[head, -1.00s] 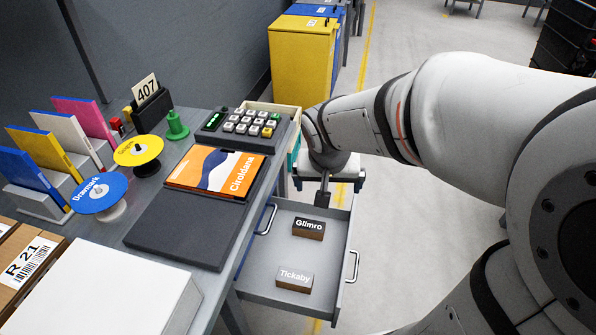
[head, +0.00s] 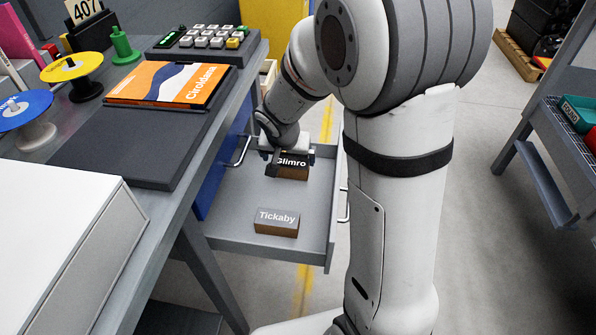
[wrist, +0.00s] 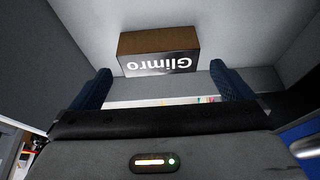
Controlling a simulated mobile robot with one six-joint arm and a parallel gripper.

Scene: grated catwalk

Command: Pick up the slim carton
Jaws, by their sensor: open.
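The slim carton seems to be the small brown box with a black face lettered Glimro (head: 292,168), lying in the open grey drawer. In the wrist view the Glimro carton (wrist: 158,52) lies just beyond my fingertips, its lettering upside down. My gripper (wrist: 160,72) is open, with one blue finger on each side of the carton's near face and nothing held. In the head view my gripper (head: 288,154) is at the Glimro carton and hides part of its top. A similar carton lettered Tickaby (head: 277,222), with a grey face, lies nearer in the same drawer.
The drawer (head: 235,243) has raised walls close around the cartons. The desk (head: 190,215) stands to its left, holding an orange Ciroldana box (head: 165,82), a keypad (head: 210,40) and reels. A rack (head: 540,150) stands at right. Drawer floor around Tickaby is clear.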

